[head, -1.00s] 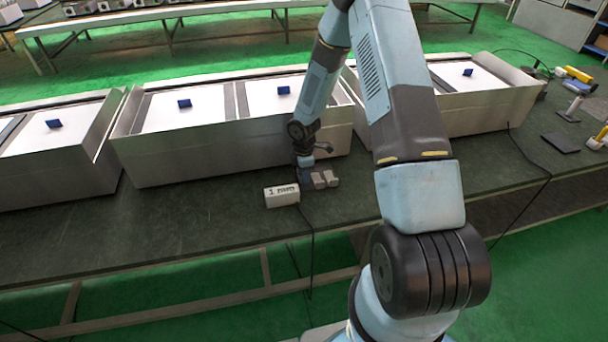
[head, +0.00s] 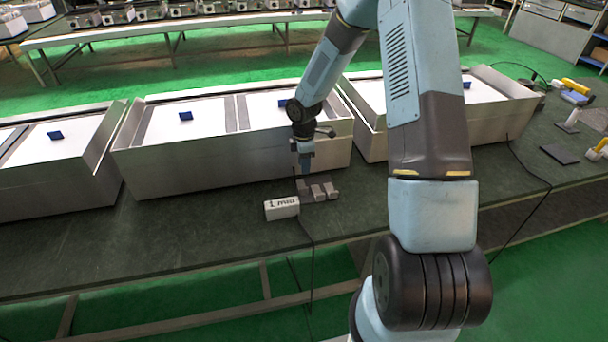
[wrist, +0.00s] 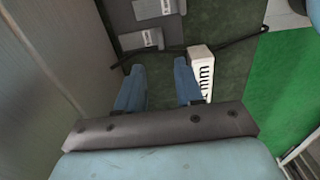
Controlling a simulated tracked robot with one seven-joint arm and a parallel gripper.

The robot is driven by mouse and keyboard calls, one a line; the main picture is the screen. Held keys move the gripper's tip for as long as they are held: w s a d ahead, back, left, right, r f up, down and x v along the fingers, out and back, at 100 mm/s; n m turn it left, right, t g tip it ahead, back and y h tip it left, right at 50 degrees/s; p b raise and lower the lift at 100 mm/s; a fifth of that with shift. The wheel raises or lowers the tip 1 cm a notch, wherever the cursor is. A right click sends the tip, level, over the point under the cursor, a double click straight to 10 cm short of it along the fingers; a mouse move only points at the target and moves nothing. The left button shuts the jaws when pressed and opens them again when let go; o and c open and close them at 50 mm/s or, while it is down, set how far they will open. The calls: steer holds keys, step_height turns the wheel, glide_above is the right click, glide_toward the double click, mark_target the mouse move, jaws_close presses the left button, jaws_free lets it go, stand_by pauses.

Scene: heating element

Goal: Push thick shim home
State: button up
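My gripper (head: 304,168) points down just in front of the middle steel case. In the wrist view its two blue fingers (wrist: 159,68) stand apart with nothing visible between them. Below it on the bench is a group of small grey blocks (head: 318,190) on a dark piece; two show light labels in the wrist view (wrist: 140,42), too small to read. A white block marked "1 mm" (head: 282,208) lies in front and to the left of them; it also shows in the wrist view (wrist: 201,62), beyond the right finger. I cannot tell which piece is the thick shim.
Steel cases with white panels and blue tabs (head: 185,116) line the bench's back. The middle case's wall (wrist: 45,60) is close to my gripper. A black cable (head: 311,265) hangs over the front edge. Yellow-handled tools (head: 598,147) lie far right. The bench's left front (head: 130,245) is clear.

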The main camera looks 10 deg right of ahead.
steer(key=shift+r, duration=1.35)
steer(key=s+d+r+m+t+h, duration=0.15)
steer(key=s+r+m, duration=0.3)
steer(key=r, duration=0.75)
steer(key=s+d+r+m+t, duration=0.1)
steer(key=s+d+r+m, duration=0.4)
steer(key=r, duration=0.7)
steer(key=s+a+r+m+t, duration=0.1)
steer(key=s+r+m, duration=0.3)
steer(key=s, duration=0.7)
steer(key=s+r+m+t+y, duration=0.1)
steer(key=s+r+m, duration=0.3)
steer(key=s+r, duration=0.4)
steer(key=s+t, duration=0.1)
steer(key=s, duration=0.2)
steer(key=shift+s+a+r, duration=0.3)
steer(key=shift+a+r, duration=0.05)
